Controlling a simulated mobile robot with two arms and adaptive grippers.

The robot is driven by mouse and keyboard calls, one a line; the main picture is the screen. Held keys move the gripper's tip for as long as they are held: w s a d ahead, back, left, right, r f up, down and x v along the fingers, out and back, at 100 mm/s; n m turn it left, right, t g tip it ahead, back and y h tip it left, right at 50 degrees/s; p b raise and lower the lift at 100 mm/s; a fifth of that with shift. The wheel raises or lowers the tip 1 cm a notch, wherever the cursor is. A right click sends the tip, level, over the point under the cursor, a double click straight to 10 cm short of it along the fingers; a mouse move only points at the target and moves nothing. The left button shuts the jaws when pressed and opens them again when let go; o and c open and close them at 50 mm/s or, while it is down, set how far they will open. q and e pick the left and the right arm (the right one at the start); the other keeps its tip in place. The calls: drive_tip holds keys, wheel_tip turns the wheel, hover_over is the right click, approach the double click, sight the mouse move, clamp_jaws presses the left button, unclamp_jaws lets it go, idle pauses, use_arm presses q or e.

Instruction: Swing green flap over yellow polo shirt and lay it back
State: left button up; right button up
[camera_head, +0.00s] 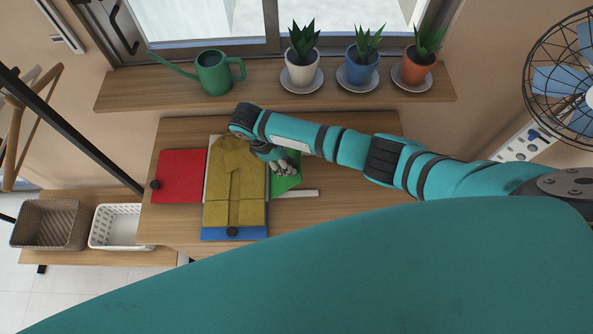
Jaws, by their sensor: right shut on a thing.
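The yellow polo shirt (236,185) lies on the folding board on the table, its front part covering the board's middle. The green flap (287,183) shows at the right of the shirt, partly hidden by my right gripper; I cannot tell how far it is tilted. My right gripper (284,165) is over the green flap at the shirt's right edge and is shut on it, though its fingertips and any knob there are hard to make out. My left gripper is not in view.
The red flap (180,175) lies flat at left with a black knob, and the blue flap (218,234) lies below the shirt. A shelf (130,88) behind holds a green watering can (214,72) and potted plants. Baskets stand at left; a fan is at upper right.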

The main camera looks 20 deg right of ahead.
sight(298, 164)
drive_tip(key=shift+w+r, duration=0.1)
drive_tip(key=shift+w, duration=0.05)
drive_tip(key=shift+d, duration=0.1)
drive_tip(key=shift+y, duration=0.5)
drive_tip(key=shift+s+d+f, duration=0.3)
drive_tip(key=shift+d+f, duration=0.2)
drive_tip(key=shift+d, duration=0.35)
drive_tip(key=shift+s+d+f, duration=0.25)
drive_tip(key=shift+d+f, duration=0.25)
drive_tip(key=shift+d, duration=0.35)
drive_tip(key=shift+s+d+f+t+y, duration=0.15)
drive_tip(key=shift+s+d+f+y, duration=0.1)
drive_tip(key=shift+d+f, duration=0.45)
drive_tip(key=shift+s+d+f+t+y, duration=0.15)
drive_tip(key=shift+s+d+f, duration=0.05)
drive_tip(key=shift+d+f, duration=0.45)
drive_tip(key=shift+f, duration=0.15)
